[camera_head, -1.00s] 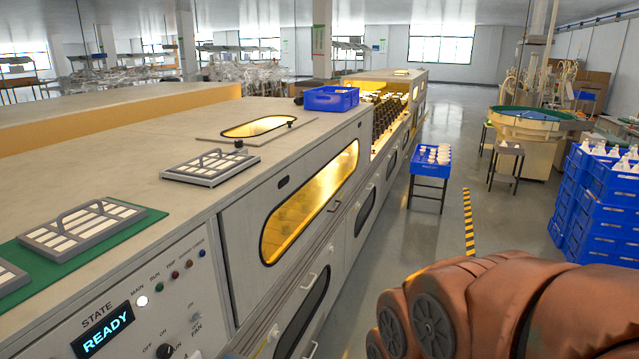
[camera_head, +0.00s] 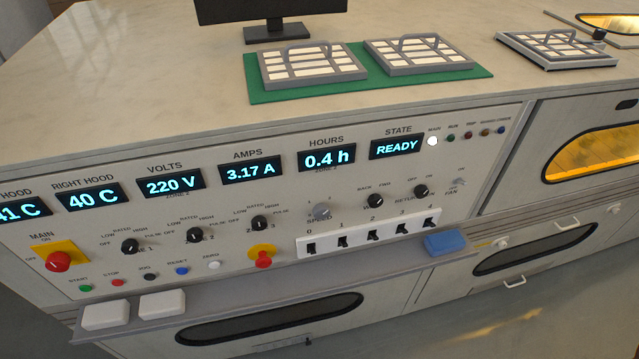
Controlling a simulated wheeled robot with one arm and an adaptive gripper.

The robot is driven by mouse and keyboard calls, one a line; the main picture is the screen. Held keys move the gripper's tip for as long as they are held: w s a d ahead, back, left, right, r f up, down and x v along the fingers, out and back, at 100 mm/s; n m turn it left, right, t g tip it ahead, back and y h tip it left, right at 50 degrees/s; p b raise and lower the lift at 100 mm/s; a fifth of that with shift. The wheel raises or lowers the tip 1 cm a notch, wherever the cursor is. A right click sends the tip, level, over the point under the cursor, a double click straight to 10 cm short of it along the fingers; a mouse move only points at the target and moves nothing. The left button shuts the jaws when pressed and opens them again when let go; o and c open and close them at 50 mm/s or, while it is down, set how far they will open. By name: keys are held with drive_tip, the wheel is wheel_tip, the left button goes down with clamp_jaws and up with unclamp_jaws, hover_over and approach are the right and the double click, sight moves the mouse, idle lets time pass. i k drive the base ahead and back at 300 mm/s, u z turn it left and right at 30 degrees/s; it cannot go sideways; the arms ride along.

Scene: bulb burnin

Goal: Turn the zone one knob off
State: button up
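The zone one knob (camera_head: 130,246) is a small black rotary knob at the lower left of the pale control panel. LOW, RATED, HIGH and PULSE marks stand around it, and its label is partly covered. Its pointer is too small to read surely. Two similar black knobs, the second (camera_head: 194,235) and the third (camera_head: 260,223), sit to its right. My gripper is not in view.
A red main switch (camera_head: 58,261) on a yellow plate is left of the knob. A red stop button (camera_head: 262,257) is to the right. A ledge below bears white blocks (camera_head: 106,315) and a blue block (camera_head: 445,243). Coloured push buttons (camera_head: 117,283) line the panel below the knobs.

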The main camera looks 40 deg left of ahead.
sight(129, 246)
drive_tip(key=u, duration=4.6)
